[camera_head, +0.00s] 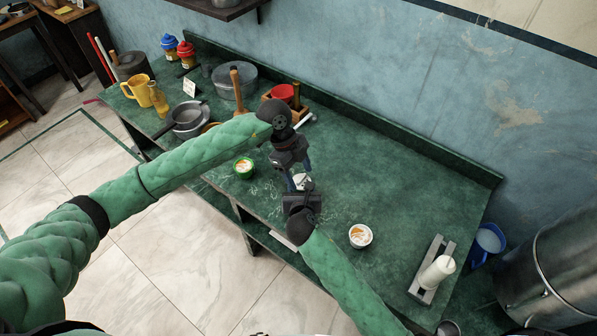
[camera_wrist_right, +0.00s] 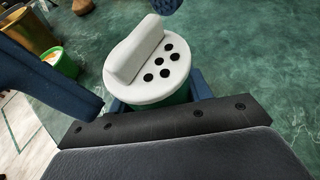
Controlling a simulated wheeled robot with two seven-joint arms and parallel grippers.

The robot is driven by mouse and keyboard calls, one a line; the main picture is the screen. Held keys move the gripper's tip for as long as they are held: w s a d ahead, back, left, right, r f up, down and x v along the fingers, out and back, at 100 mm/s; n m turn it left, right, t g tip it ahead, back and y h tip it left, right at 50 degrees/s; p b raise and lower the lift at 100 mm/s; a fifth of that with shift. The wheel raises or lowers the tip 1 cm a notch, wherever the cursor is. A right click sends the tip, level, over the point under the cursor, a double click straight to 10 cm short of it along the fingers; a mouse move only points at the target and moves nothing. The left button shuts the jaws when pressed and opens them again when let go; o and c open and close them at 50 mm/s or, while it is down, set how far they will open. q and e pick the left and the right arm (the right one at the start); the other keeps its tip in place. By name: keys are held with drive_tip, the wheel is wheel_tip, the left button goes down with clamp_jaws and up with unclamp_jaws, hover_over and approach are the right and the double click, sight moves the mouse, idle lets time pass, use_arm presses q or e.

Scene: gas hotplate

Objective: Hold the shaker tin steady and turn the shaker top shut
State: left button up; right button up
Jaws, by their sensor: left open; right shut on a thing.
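The shaker stands upright on the green counter. Its white shaker top (camera_wrist_right: 150,65), with several dark holes and a raised ridge, faces up in the right wrist view. Only a sliver of the green shaker tin (camera_wrist_right: 181,97) shows beneath it. The top also shows as a small white patch in the head view (camera_head: 301,181). My right gripper (camera_head: 301,191) is shut on the tin, with its blue fingers on either side below the top. My left gripper (camera_head: 294,175) is open above the top, pointing down. The arms hide much of the shaker in the head view.
A green tub (camera_head: 243,168) stands to the left and a white tub (camera_head: 360,236) to the right. A white bottle (camera_head: 437,271) lies on a grey holder at the right. Pans, a yellow mug (camera_head: 138,88) and jars crowd the far left. The middle right of the counter is clear.

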use_arm(q)
drive_tip(key=c, duration=1)
drive_tip(key=shift+m, duration=0.4)
drive_tip(key=m, duration=0.1)
drive_tip(key=m+y, duration=0.1)
drive_tip(key=shift+w+d+m+g, duration=0.1)
drive_tip(key=shift+w+m+g, duration=0.1)
drive_tip(key=shift+m+g, duration=0.2)
drive_tip(key=m+y, duration=0.1)
drive_tip(key=m, duration=0.2)
drive_tip(key=shift+d+m+g, duration=0.15)
drive_tip(key=shift+m+g, duration=0.15)
drive_tip(key=shift+g, duration=0.1)
drive_tip(key=m, duration=0.1)
drive_tip(key=m+y, duration=0.1)
drive_tip(key=m, duration=0.1)
drive_tip(key=shift+w+d+m+y, duration=0.1)
drive_tip(key=shift+d+m+y, duration=0.05)
drive_tip(key=shift+m+y, duration=0.15)
drive_tip(key=shift+d+m+y, duration=0.1)
drive_tip(key=shift+m+y, duration=0.5)
drive_tip(key=shift+m, duration=0.9)
